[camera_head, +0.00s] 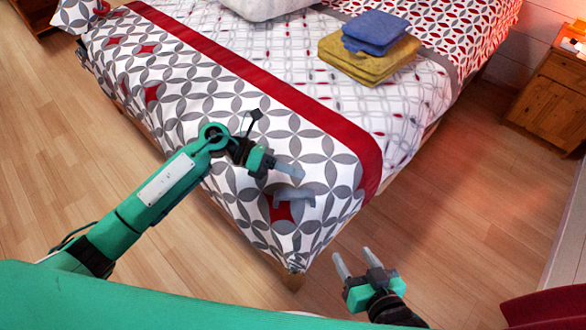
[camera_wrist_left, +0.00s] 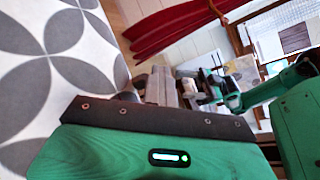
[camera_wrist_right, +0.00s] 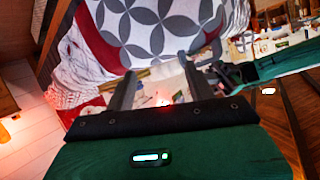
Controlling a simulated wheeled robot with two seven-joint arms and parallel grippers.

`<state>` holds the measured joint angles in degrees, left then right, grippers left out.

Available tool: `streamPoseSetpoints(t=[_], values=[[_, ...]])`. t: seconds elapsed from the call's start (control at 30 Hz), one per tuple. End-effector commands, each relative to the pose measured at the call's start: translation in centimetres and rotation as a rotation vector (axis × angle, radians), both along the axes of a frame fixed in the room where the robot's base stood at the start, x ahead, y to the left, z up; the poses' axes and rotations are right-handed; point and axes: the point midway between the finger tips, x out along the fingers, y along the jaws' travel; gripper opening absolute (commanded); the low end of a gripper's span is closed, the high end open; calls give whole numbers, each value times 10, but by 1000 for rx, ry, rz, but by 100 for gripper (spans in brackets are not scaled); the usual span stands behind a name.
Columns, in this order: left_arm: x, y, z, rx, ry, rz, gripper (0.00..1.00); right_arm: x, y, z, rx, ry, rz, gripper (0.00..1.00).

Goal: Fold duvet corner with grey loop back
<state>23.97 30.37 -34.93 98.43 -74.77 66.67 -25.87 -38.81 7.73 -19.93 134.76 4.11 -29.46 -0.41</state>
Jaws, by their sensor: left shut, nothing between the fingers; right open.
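The duvet (camera_head: 190,95), white with grey petal shapes and red patches, covers the bed; its near corner (camera_head: 296,255) hangs low at the front. A grey loop-like piece (camera_head: 294,194) shows on the duvet, above that corner. My left gripper (camera_head: 300,175) is shut and empty over the duvet, just above the grey piece in the picture; I cannot tell whether they touch. Its closed fingers (camera_wrist_left: 158,85) show beside the duvet in the left wrist view. My right gripper (camera_head: 356,260) is open and empty, to the right of the corner; its spread fingers (camera_wrist_right: 160,85) face the duvet in its wrist view.
Folded yellow towels (camera_head: 365,62) and blue towels (camera_head: 375,30) lie on the bed. A red band (camera_head: 270,88) runs along the duvet. A wooden nightstand (camera_head: 548,98) stands at the right. Wooden floor (camera_head: 470,190) is clear right of the bed.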

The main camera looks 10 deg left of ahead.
Motion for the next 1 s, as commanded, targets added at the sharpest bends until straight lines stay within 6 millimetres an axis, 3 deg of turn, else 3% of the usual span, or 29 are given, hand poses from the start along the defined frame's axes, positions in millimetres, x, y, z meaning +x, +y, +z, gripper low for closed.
streamPoseSetpoints(t=[0.83,1.0], values=[[0,0,0,0,0,0,0,0,0,0,0,0,0,55],[0,0,0,0,0,0,0,1,5,-1,43,4,-6,21]])
